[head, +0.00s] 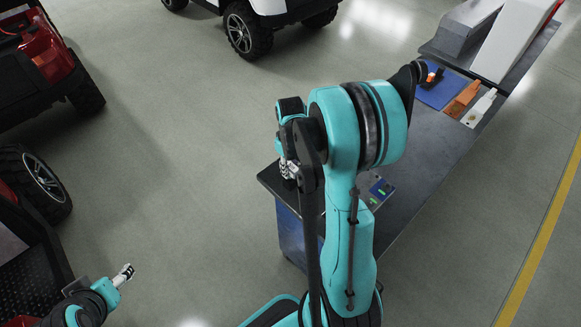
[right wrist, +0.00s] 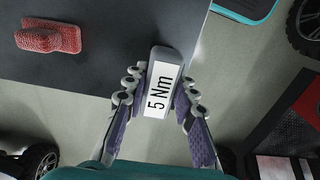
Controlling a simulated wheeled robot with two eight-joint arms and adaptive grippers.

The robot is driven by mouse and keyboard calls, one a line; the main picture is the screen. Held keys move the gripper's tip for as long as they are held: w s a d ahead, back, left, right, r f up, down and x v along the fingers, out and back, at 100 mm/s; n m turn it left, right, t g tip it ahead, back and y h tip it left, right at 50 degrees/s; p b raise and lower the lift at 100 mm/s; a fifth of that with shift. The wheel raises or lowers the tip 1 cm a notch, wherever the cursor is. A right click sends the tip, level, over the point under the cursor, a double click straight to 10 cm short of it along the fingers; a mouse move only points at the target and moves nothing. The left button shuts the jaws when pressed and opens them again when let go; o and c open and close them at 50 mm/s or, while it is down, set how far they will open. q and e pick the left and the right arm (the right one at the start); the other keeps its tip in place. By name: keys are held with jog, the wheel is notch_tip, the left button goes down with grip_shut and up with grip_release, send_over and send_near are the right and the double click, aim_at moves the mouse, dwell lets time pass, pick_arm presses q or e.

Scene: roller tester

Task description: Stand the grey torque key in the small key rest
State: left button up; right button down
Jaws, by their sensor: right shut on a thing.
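My right gripper (head: 289,172) is shut on the grey torque key (right wrist: 160,82), whose white label reads "5 Nm". In the right wrist view the key lies between the two fingers of the gripper (right wrist: 157,98), at the table's edge in the picture. I cannot make out the key in the head view. I cannot tell the small key rest for certain in either view; a red textured block (right wrist: 50,38) with a raised part lies on the dark tabletop. My left gripper (head: 123,275) is low at the left, apart from the table, and its opening is unclear.
The dark table (head: 430,165) runs to the upper right, partly hidden by my right arm. A panel with green lights (head: 381,190) is beside that arm. A blue mat (head: 437,93), an orange piece (head: 462,99) and a white piece (head: 479,108) lie farther along. Open floor lies left.

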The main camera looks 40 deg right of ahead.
jog(key=shift+f, duration=0.3)
jog(key=c, duration=1.6)
grip_release()
jog(key=shift+f+b, duration=0.1)
jog(key=shift+b, duration=0.2)
jog(key=shift+c, duration=0.2)
jog(key=o, duration=0.5)
notch_tip(320, 180, up, 12)
jog(key=shift+r, duration=0.1)
jog(key=s+a+t+b, duration=0.1)
jog(key=s+a+t, duration=0.1)
jog(key=a, duration=0.4)
jog(key=s+a+f+t+b, duration=0.1)
jog(key=s+a+t+b, duration=0.1)
jog(key=a, duration=0.4)
jog(key=s+a+f+m+t+b, duration=0.1)
jog(key=s+a+t, duration=0.2)
jog(key=a, duration=0.4)
jog(key=shift+s+b, duration=0.35)
jog(key=shift+s, duration=0.2)
